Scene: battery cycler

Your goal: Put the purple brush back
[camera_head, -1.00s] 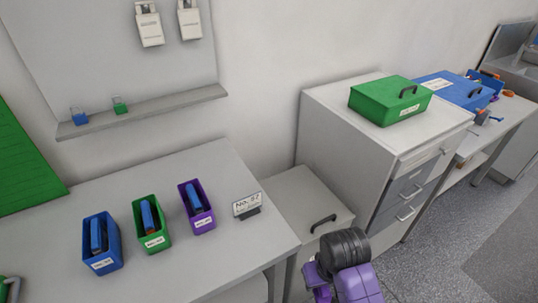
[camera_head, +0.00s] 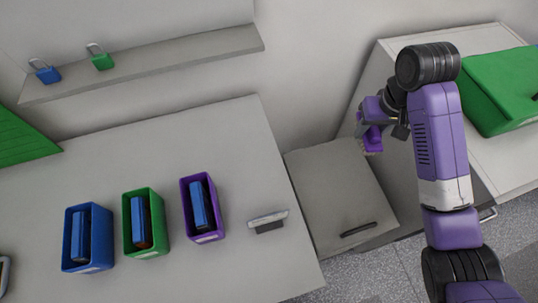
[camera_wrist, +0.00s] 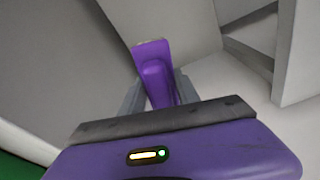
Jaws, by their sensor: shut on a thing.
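The purple brush (camera_wrist: 155,70) is held between the fingers of my gripper (camera_wrist: 160,92) in the wrist view. My gripper is shut on its handle, and the brush's far end points away from the wrist. In the head view the brush (camera_head: 372,138) hangs from my gripper (camera_head: 372,122), above the back right corner of a low grey cabinet. It appears clear of any surface. The bristles are hard to make out.
Blue (camera_head: 66,240), green (camera_head: 128,225) and purple (camera_head: 187,205) bins, each holding a blue block, stand on the grey table (camera_head: 150,165). A sign (camera_head: 268,220) stands right of them. The low cabinet (camera_head: 335,195) has a clear top. A green case (camera_head: 495,95) sits on the taller cabinet. Padlocks (camera_head: 102,60) stand on a shelf.

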